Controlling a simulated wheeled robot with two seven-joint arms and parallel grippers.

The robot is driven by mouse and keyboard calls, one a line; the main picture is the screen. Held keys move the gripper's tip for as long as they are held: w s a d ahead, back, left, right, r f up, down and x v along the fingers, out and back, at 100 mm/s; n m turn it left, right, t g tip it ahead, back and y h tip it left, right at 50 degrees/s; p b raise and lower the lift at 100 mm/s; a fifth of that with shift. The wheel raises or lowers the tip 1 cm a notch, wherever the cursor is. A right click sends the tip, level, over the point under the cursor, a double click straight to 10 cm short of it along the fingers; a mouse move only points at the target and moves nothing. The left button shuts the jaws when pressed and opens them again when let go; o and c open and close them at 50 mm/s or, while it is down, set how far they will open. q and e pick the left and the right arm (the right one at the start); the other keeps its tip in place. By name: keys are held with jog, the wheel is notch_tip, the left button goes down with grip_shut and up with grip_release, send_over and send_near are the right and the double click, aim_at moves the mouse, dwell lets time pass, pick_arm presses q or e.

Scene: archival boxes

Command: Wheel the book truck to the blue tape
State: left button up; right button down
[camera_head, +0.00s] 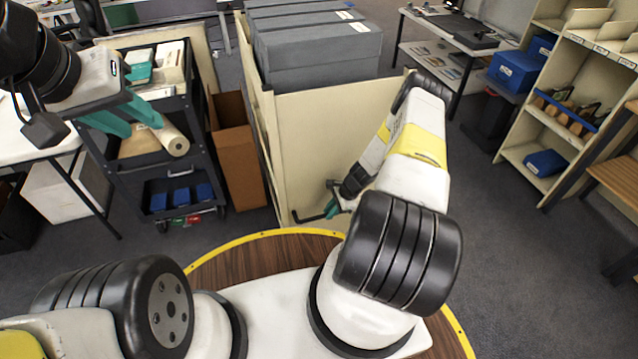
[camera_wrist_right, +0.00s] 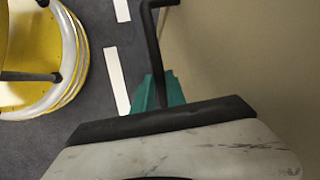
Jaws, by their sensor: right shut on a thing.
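The book truck (camera_head: 330,128) is a beige cart with grey archival boxes (camera_head: 318,42) on it, just ahead of my base. A black bar handle (camera_head: 307,217) sticks out low from its near end panel. My right gripper (camera_head: 332,207) is shut on this handle. In the right wrist view, the teal fingers (camera_wrist_right: 158,92) are around the black handle (camera_wrist_right: 153,45), beside the beige panel (camera_wrist_right: 235,50). My left gripper (camera_head: 128,115) hangs in front of a black cart at the left; its finger opening is unclear. No blue tape shows in either view.
The black cart (camera_head: 142,180) holds books and blue bins. A brown carton (camera_head: 236,150) stands between it and the truck. A beige shelf (camera_head: 560,125) and a desk (camera_head: 455,40) stand at right. Carpet is clear right of the truck. White floor strips (camera_wrist_right: 117,82) show near my base.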

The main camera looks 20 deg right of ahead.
jog(key=shift+s+f, duration=0.1)
jog(key=shift+s, duration=0.05)
jog(key=c, duration=1.4)
grip_release()
jog(key=shift+o, duration=0.2)
jog(key=shift+d+r, duration=0.2)
jog(key=shift+r, duration=0.25)
jog(key=v, duration=0.7)
